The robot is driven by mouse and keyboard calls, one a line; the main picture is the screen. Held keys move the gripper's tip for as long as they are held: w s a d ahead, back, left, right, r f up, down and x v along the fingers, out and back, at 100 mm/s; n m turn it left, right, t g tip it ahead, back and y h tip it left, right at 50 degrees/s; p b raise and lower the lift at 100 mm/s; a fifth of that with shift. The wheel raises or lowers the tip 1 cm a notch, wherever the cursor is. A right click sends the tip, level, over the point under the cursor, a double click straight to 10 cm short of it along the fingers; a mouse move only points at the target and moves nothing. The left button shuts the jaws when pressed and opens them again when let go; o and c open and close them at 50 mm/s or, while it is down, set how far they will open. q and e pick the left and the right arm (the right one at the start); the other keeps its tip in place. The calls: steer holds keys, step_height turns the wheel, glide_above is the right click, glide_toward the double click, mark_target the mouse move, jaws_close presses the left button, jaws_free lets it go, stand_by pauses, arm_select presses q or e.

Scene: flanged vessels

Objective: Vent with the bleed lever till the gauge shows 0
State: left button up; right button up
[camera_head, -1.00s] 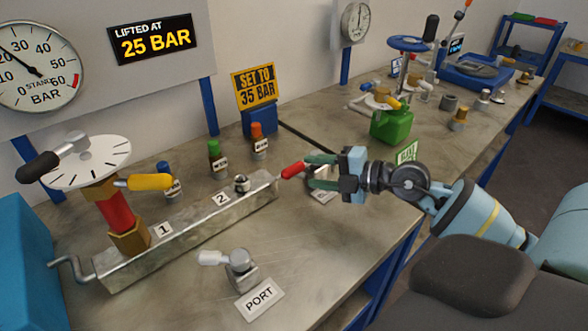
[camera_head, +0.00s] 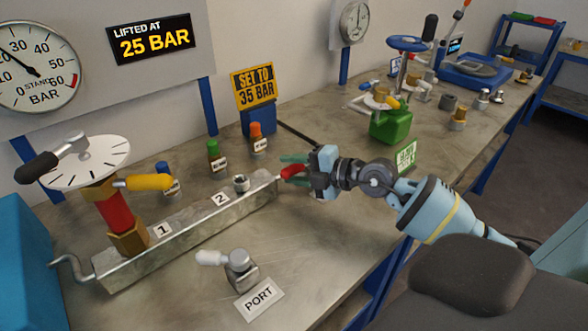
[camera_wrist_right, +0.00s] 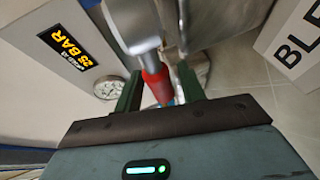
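The bleed lever (camera_head: 291,173) has a red grip and sits at the right end of the metal manifold block (camera_head: 205,222). My right gripper (camera_head: 296,171) is at this lever, one finger on each side of it. In the right wrist view the red lever grip (camera_wrist_right: 157,82) lies between the two dark green fingers (camera_wrist_right: 160,88), with narrow gaps visible, so the gripper looks open. The large gauge (camera_head: 36,68) at the upper left has its needle a little above 20 bar. My left gripper is out of view.
A red-bodied valve (camera_head: 117,209) with a dial and black handle stands on the block's left end. A port fitting (camera_head: 238,262) stands in front. Several capped bottles (camera_head: 217,158) are behind. A green container (camera_head: 391,126) is farther back right.

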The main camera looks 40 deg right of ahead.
jaws_close()
